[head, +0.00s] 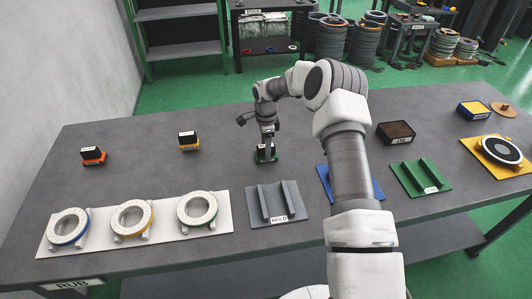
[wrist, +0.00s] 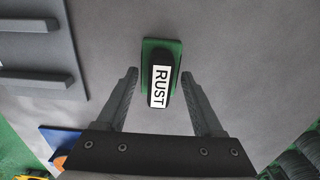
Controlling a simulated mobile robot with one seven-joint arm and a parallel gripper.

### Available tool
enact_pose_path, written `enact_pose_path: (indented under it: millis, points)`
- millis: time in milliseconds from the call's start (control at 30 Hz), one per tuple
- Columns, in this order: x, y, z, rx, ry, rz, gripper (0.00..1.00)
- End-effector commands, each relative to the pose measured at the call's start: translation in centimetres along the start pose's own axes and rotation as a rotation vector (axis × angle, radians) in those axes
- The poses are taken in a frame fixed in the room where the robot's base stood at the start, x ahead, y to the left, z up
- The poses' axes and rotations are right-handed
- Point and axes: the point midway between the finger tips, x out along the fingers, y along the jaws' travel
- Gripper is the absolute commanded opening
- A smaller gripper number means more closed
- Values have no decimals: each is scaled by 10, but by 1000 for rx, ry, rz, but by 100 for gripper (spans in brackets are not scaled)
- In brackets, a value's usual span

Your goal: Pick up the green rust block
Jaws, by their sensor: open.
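The green rust block (wrist: 176,46) has a green base and a dark top with a white label reading RUST. It stands on the grey table, and in the wrist view it lies ahead of and between the fingers. My gripper (wrist: 158,82) is open, with one finger on each side of the block's near end and gaps to both sides. In the head view the green rust block (head: 261,155) shows low under my gripper (head: 267,145), which points down at it and partly hides it. I cannot tell the exact height of the fingertips over the table.
An orange block (head: 93,156) and a yellow block (head: 188,141) stand to the left on the table (head: 140,160). A white board (head: 110,243) with several rings lies in front. A grey HOLD cradle (head: 276,205), a green cradle (head: 421,177) and a dark box (head: 396,132) stand nearby.

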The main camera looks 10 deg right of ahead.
Motion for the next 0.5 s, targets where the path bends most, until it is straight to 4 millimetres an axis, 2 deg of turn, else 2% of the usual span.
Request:
enact_pose_path:
  millis: [67,100,400,467,500]
  points:
    - [0,0,0,0,0,0,69]
    - [0,0,0,0,0,0,65]
    - [0,0,0,0,0,0,11]
    - [0,0,0,0,0,0,0]
    - [0,0,0,-1,0,0,0]
